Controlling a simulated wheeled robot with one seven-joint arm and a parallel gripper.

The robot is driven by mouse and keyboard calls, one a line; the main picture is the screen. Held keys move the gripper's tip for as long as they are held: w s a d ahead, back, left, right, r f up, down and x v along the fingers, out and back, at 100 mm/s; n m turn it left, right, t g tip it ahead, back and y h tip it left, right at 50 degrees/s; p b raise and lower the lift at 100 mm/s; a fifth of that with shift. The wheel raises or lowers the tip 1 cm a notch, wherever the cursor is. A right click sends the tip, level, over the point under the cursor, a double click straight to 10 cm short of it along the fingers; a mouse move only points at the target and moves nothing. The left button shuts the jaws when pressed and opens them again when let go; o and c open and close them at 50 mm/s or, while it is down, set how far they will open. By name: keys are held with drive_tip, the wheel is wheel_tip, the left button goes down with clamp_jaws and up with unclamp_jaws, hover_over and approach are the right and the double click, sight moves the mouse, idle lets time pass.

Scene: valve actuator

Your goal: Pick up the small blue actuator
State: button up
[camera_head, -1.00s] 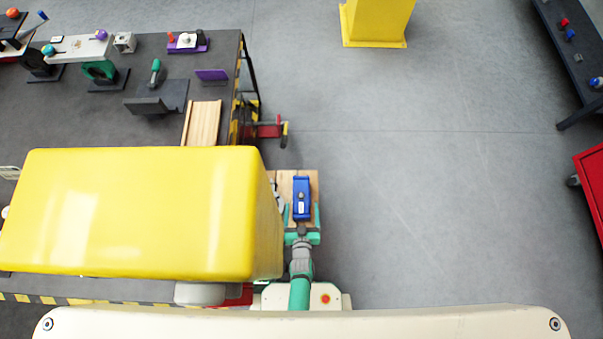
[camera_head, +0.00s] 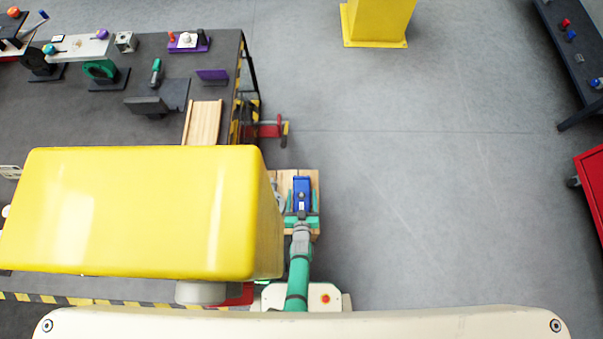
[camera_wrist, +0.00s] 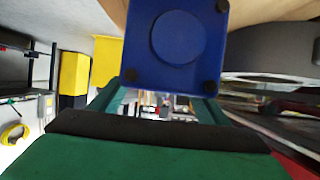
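The small blue actuator (camera_head: 302,187) lies on a wooden pallet-like surface (camera_head: 285,178) just right of the big yellow block in the head view. In the wrist view, the blue actuator (camera_wrist: 176,48) fills the upper middle, showing a square face with a round mark and dark corner studs. My green gripper (camera_head: 302,203) reaches it from below in the picture, with one finger on each side. In the head view gaps show between the fingers and the actuator, so it is open around it. In the wrist view the fingers (camera_wrist: 163,100) run up towards its lower edge; their tips are partly hidden.
A large yellow block (camera_head: 140,215) stands close left of my arm and hides part of the table. A dark table (camera_head: 80,110) with several valve parts lies beyond it. A red-handled item (camera_head: 268,130) juts from its edge.

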drive_tip(key=shift+a, duration=0.1)
drive_tip(key=c, duration=1.5)
drive_tip(key=shift+w+r, duration=0.15)
clamp_jaws()
